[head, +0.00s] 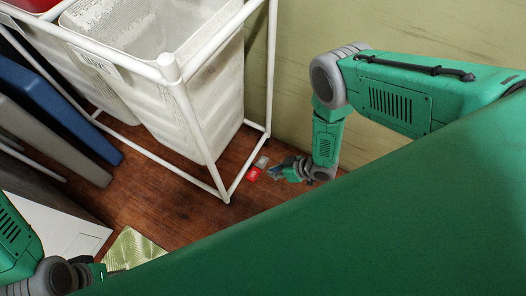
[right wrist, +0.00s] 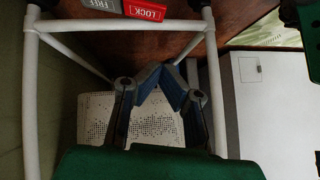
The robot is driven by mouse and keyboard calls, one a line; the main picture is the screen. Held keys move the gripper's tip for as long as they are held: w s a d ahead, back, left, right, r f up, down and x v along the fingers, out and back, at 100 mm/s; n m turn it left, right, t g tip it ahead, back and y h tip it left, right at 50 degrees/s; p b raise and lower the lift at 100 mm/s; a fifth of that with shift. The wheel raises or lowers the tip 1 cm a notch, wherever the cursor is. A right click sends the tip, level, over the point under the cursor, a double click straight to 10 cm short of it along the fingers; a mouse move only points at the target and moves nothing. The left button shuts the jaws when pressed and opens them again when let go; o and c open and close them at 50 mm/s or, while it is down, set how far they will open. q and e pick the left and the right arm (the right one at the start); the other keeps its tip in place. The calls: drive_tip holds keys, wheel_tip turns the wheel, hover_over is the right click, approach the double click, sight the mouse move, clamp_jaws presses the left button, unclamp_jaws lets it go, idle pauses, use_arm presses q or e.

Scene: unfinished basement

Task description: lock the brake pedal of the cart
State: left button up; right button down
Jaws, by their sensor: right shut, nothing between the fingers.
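The cart (head: 180,85) has a white tube frame and stands against the wall. Its brake pedal has a red LOCK half (head: 253,174) and a grey FREE half (head: 262,161), low by the cart's near right corner. The right wrist view shows the red half (right wrist: 144,10) and grey half (right wrist: 103,5) at its top edge, partly cut off. My right gripper (head: 277,172) is just right of the pedal, apparently apart from it. Its fingers (right wrist: 160,70) are shut and empty. My left gripper (head: 108,271) is at the bottom left, mostly hidden by my body.
White perforated bins (head: 200,75) sit in the frame. Blue and grey panels (head: 55,110) lean at the left. A white box (head: 60,228) and a green patterned mat (head: 133,250) are at lower left. Bare wood floor (head: 165,195) lies before the cart.

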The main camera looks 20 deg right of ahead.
drive_tip(key=b, duration=0.4)
hover_over(250, 179)
drive_tip(key=s+d, duration=0.1)
drive_tip(key=d, duration=0.1)
wheel_tip(250, 179, down, 6)
drive_tip(key=f, duration=0.1)
drive_tip(key=shift+s+a+f+b, duration=0.1)
drive_tip(key=shift+a+f+b, duration=0.05)
drive_tip(key=shift+f+b, duration=0.35)
drive_tip(key=shift+s+a+f+b, duration=0.1)
drive_tip(key=shift+f+b, duration=0.3)
drive_tip(key=shift+f, duration=0.6)
drive_tip(key=shift+s+a, duration=0.1)
drive_tip(key=shift+s, duration=0.05)
